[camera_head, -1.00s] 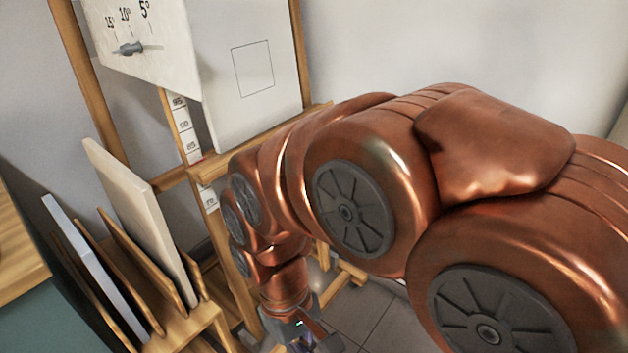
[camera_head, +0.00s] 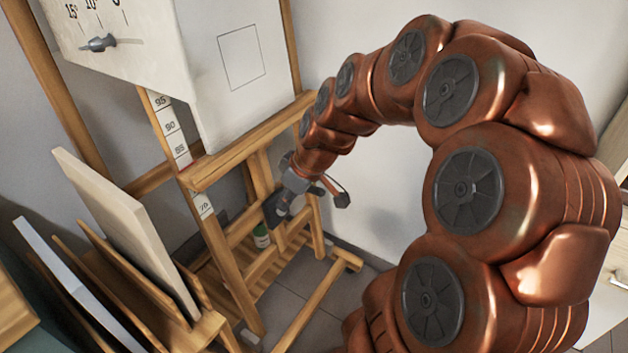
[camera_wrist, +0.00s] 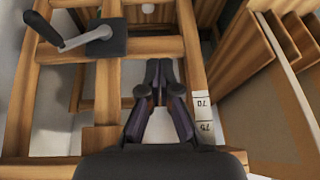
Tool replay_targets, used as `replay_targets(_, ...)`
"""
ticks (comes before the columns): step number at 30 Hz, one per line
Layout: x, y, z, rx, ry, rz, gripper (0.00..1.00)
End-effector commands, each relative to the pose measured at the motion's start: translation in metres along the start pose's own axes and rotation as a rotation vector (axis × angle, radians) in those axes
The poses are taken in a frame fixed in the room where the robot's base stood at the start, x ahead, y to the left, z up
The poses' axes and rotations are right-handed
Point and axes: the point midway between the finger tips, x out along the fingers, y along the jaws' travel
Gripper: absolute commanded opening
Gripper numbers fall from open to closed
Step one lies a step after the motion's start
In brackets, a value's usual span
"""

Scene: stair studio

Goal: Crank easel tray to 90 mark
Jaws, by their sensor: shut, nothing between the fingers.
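The easel tray (camera_head: 255,138) is a wooden ledge across the easel, with a white canvas (camera_head: 240,60) standing on it. A white scale (camera_head: 170,125) with marks such as 95, 90, 85 and 70 runs down the left post. The tray's left end sits below the 85 mark, near a small red mark. The crank (camera_wrist: 75,42) shows at the upper left of the wrist view, a grey arm with a dark knob on a black plate. My gripper (camera_wrist: 158,68) is shut and empty, to the right of the crank and apart from it. In the head view my gripper (camera_head: 277,208) is below the tray.
A wooden rack (camera_head: 205,330) with upright panels stands at the lower left, close to the easel. The easel's feet (camera_head: 335,275) reach out over the grey floor. A tilted white board (camera_head: 120,30) with an angle scale hangs at upper left. A green-and-white container (camera_head: 261,236) sits behind the frame.

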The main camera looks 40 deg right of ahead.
Motion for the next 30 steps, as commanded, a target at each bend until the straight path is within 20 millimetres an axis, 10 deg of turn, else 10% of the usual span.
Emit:
replay_targets(3,-0.011,0.064,-0.004,-0.033,0.098,0.09,0.0)
replay_targets(10,-0.031,0.139,0.005,-0.086,0.18,0.228,0.0)
replay_targets(30,0.038,0.17,-0.007,-0.1,0.19,0.256,0.0)
